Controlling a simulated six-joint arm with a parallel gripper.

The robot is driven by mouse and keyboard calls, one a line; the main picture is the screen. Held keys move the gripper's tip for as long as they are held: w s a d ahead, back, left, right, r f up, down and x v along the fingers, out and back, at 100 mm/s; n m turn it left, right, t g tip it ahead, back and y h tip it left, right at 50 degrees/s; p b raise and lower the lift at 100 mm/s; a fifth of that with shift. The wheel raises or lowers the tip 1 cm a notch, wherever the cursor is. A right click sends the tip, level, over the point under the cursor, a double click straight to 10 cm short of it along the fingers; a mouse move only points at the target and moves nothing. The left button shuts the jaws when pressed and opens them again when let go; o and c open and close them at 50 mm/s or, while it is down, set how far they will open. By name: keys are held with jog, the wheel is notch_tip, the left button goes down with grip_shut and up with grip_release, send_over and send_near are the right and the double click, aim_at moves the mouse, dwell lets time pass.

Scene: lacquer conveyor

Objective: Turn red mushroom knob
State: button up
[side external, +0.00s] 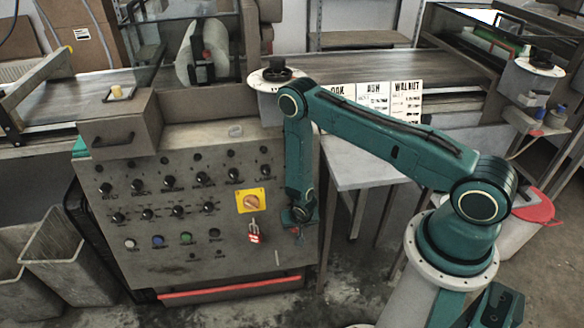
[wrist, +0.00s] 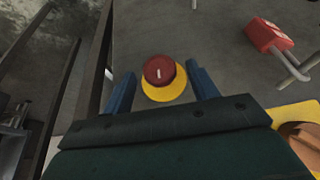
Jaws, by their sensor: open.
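My gripper (wrist: 162,74) is open, with one blue finger on each side of the knob. Gaps show between the fingers and the knob, so it is not gripped. In the side external view my gripper (side external: 298,228) is low at the right edge of the grey control panel (side external: 215,250). The knob cannot be made out there behind my gripper.
A red padlock (side external: 254,237) hangs below an orange rotary switch (side external: 251,202) on a yellow plate, left of my gripper. The padlock also shows in the wrist view (wrist: 268,34). Several black knobs and coloured buttons cover the panel's left. A grey table (side external: 360,172) stands to the right.

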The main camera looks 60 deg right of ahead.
jog(key=shift+w+d+f, duration=0.15)
jog(key=shift+f, duration=0.45)
jog(key=c, duration=1)
jog(key=shift+d+m+t+y, duration=0.15)
jog(key=shift+m+t+y, duration=0.25)
jog(key=shift+t+y, duration=0.15)
jog(key=shift+s+f+m+t+y, duration=0.1)
jog(key=shift+s+m+t+y, duration=0.25)
jog(key=shift+t+y, duration=0.3)
jog(key=shift+w, duration=0.15)
